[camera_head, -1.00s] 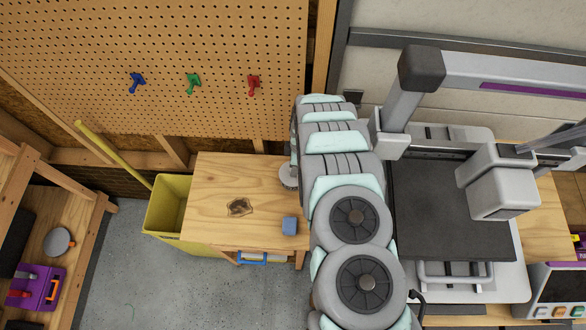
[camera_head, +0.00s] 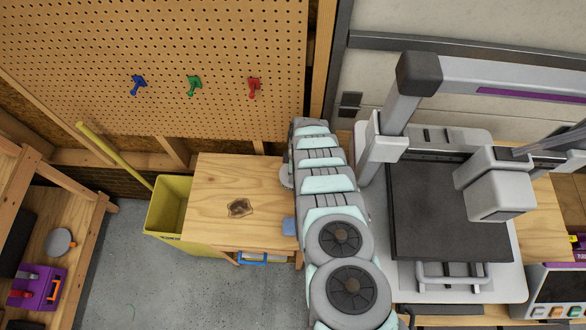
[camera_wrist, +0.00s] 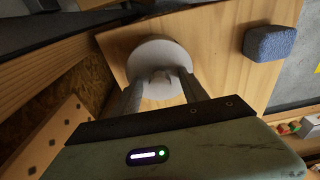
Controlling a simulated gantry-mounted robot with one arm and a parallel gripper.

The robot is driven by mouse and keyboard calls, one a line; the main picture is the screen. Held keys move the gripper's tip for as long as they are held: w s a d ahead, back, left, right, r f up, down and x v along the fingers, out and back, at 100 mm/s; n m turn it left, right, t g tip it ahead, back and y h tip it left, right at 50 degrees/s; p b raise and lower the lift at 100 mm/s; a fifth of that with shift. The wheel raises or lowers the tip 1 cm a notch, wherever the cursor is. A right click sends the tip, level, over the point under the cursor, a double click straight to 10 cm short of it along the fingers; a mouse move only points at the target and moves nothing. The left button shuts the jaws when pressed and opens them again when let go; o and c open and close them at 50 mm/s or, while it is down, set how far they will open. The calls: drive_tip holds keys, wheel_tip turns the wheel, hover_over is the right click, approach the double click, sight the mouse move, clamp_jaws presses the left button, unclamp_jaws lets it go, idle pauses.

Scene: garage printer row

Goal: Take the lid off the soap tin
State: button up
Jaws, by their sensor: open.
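A round, pale grey-white tin (camera_wrist: 153,52) with a small knob on its lid stands on the wooden bench. In the head view only a sliver of the tin (camera_head: 286,177) shows beside my arm. My gripper (camera_wrist: 161,76) is open and empty. In the wrist view its two fingers reach over the near part of the lid, one on each side of the knob. I cannot tell whether either finger touches the knob or the lid. The lid appears to be on the tin. My gripper is hidden behind my arm in the head view.
A blue block (camera_wrist: 270,43) lies on the bench (camera_head: 215,185) near the tin; my arm partly covers it in the head view. A dark stain marks the wood. A yellow bin (camera_head: 166,208) stands left of the bench, and a large printer (camera_head: 440,215) stands right of my arm.

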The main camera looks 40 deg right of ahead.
clamp_jaws()
idle(0.4)
drive_tip(key=shift+r, duration=0.15)
drive_tip(key=shift+r, duration=1.45)
wheel_tip(320, 180, up, 17)
drive_tip(key=p, duration=0.6)
drive_tip(key=shift+p, duration=0.3)
